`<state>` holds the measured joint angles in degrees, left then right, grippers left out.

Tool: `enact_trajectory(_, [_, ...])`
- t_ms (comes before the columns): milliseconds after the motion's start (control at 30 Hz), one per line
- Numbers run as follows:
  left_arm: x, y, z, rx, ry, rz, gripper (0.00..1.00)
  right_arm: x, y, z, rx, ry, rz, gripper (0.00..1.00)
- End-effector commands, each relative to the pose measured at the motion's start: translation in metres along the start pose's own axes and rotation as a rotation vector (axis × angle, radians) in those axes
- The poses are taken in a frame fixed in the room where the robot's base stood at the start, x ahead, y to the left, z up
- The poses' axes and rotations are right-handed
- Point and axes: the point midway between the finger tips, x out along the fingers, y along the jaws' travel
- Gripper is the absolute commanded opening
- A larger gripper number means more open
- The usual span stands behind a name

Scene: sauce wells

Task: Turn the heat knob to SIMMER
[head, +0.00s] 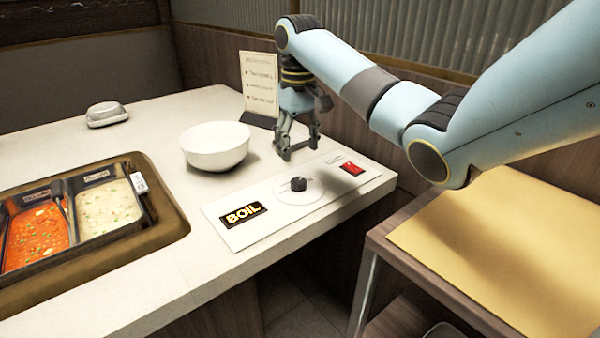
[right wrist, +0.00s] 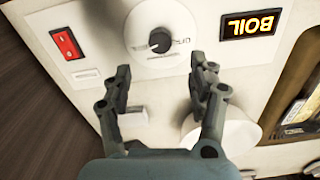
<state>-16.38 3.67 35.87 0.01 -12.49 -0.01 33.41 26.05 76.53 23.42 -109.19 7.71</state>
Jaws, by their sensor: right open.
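The heat knob (head: 298,184) is small and black, on a white round dial (head: 312,193) in the control panel at the counter's front right. In the right wrist view the knob (right wrist: 160,42) sits beyond my fingertips, with part of the dial lettering beside it. The lit display (head: 243,214) reads BOIL; it shows upside down in the right wrist view (right wrist: 249,23). My right gripper (head: 298,147) is open and empty, pointing down above the counter behind the knob, apart from it. My left gripper is not in view.
A red switch (head: 351,169) is right of the knob. A white bowl (head: 215,147) and a menu card (head: 260,84) stand behind the panel. Sauce wells (head: 72,225) are at left. A wooden side table with a yellow top (head: 500,250) is at right.

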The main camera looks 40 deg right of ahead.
Motion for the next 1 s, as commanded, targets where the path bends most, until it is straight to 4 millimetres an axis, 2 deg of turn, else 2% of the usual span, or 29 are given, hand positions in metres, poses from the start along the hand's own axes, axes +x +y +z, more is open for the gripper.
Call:
enact_trajectory(33, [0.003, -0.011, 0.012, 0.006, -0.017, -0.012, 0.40, 0.013, 0.000, 0.001, 0.000, -0.005, 0.000, 0.59])
enact_trajectory(100, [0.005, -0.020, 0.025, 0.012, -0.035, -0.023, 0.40, 0.028, 0.000, 0.001, 0.000, -0.004, 0.000, 0.59])
enact_trajectory(200, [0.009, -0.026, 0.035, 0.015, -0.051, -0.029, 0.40, 0.049, 0.000, 0.001, -0.001, -0.004, 0.000, 0.59])
enact_trajectory(400, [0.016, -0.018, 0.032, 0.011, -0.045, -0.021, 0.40, 0.078, 0.000, 0.001, 0.000, -0.003, 0.001, 0.59])
enact_trajectory(633, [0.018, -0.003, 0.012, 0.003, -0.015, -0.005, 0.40, 0.087, 0.000, 0.001, -0.001, 0.000, 0.001, 0.59])
enact_trajectory(833, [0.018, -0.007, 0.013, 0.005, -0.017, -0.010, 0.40, 0.087, 0.000, 0.000, -0.001, 0.000, 0.001, 0.58])
enact_trajectory(1000, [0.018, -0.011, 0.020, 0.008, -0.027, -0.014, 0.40, 0.087, 0.000, 0.000, -0.001, 0.000, 0.001, 0.35])
